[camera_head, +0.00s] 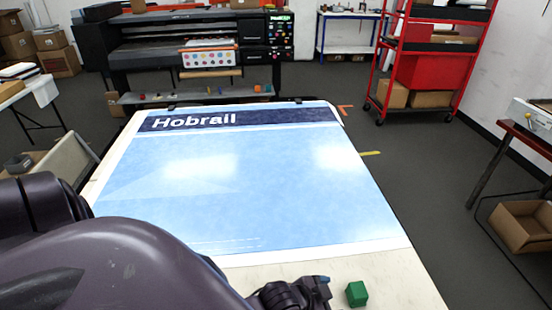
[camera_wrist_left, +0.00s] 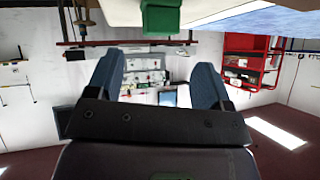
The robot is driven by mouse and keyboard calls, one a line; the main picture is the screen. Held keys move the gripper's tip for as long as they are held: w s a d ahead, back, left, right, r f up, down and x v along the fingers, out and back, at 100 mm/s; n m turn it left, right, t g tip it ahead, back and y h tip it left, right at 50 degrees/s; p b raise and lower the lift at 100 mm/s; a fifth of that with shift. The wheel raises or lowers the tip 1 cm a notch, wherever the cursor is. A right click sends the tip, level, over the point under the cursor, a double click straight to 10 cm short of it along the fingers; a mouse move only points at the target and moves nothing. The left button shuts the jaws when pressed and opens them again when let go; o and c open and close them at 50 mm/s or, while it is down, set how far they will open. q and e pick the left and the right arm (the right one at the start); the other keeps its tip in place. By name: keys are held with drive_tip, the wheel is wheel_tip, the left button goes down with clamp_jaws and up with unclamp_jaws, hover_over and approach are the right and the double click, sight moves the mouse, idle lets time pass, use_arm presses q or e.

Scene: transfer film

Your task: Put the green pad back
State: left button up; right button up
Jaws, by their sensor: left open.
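The green pad (camera_head: 357,294) is a small green block on the bare front part of the table, near the bottom edge of the head view. It also shows at the top edge of the left wrist view (camera_wrist_left: 160,17), partly cut off. My left gripper (camera_head: 326,281) is just left of the pad, apart from it in the picture. In the left wrist view its two blue fingers (camera_wrist_left: 157,72) are spread with nothing between them, and the pad lies beyond them. My right gripper is in neither view.
A pale table (camera_head: 405,285) carries a large blue "Hobrail" print (camera_head: 260,185). Behind it stands a wide printer (camera_head: 190,50). A red shelf cart (camera_head: 425,70) is at the back right, a side table (camera_head: 535,125) at far right. Grey floor lies between.

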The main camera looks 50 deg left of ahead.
use_arm(q)
drive_tip(key=s+a+n+y, duration=0.1)
drive_tip(key=s+a, duration=0.1)
drive_tip(key=a, duration=0.1)
drive_tip(key=s+a+f+n+t+y, duration=0.1)
drive_tip(key=s+a+n, duration=0.1)
drive_tip(key=s+a, duration=0.1)
drive_tip(key=s+a+n+y, duration=0.1)
drive_tip(key=s+a+n, duration=0.1)
drive_tip(key=s+a, duration=0.1)
drive_tip(key=shift+a+f+t+y, duration=0.3)
drive_tip(key=shift+y, duration=0.1)
idle(0.6)
